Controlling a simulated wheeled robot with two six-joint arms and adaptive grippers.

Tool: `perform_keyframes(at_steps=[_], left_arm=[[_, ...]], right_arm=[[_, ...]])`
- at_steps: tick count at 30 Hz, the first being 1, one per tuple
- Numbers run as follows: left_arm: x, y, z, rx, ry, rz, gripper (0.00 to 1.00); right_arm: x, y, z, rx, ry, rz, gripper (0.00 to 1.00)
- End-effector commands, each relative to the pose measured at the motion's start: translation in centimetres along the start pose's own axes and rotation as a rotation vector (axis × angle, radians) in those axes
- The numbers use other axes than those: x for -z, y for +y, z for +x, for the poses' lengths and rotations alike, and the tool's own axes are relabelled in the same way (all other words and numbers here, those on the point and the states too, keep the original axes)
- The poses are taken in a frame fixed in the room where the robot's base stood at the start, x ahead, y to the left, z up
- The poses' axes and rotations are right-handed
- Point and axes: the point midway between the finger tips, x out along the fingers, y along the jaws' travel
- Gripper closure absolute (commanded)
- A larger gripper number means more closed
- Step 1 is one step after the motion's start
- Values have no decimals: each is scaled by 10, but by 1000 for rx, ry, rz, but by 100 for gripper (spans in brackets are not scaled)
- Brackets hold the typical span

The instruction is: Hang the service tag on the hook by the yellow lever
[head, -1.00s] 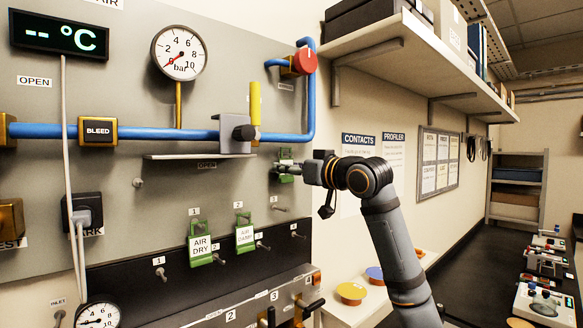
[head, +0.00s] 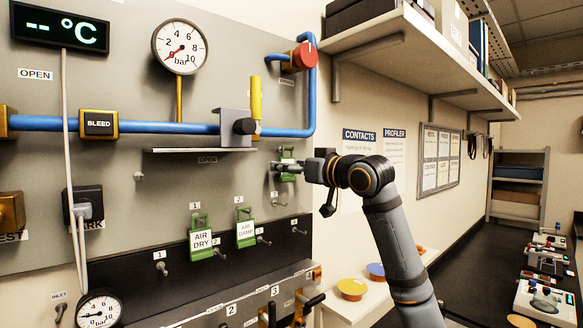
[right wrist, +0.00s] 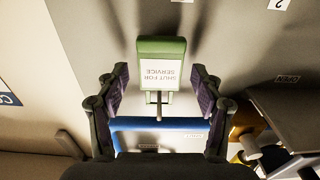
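The green service tag (right wrist: 160,74), with a white label reading "SHUT FOR SERVICE", is near the panel in the right wrist view, where it appears upside down. A thin metal hook (right wrist: 158,104) shows at its loop end, and the tag appears to hang there. The tag also shows in the head view (head: 287,153), below and right of the yellow lever (head: 255,97). My right gripper (right wrist: 160,82) is open, with a finger on each side of the tag and visible gaps between. My left gripper is not in view.
Two other green tags, AIR DRY (head: 201,240) and AIR DAMP (head: 246,233), hang lower on the panel. A blue pipe (head: 180,129) and a small ledge (head: 200,150) stick out nearby. An overhead shelf (head: 420,70) is above my right arm.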

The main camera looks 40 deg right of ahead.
Motion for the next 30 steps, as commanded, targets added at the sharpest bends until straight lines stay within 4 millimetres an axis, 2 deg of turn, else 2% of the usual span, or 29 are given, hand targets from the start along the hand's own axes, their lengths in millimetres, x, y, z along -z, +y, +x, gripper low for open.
perform_keyframes(at_steps=[5, 6, 16, 30], left_arm=[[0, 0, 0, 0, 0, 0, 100], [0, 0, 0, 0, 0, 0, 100], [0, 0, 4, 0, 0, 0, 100], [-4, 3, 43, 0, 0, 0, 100]], right_arm=[[0, 0, 0, 0, 0, 0, 32], [0, 0, 0, 0, 0, 0, 36], [-1, 0, -3, 0, 1, -1, 36], [-3, 1, -58, -2, 2, -1, 36]])
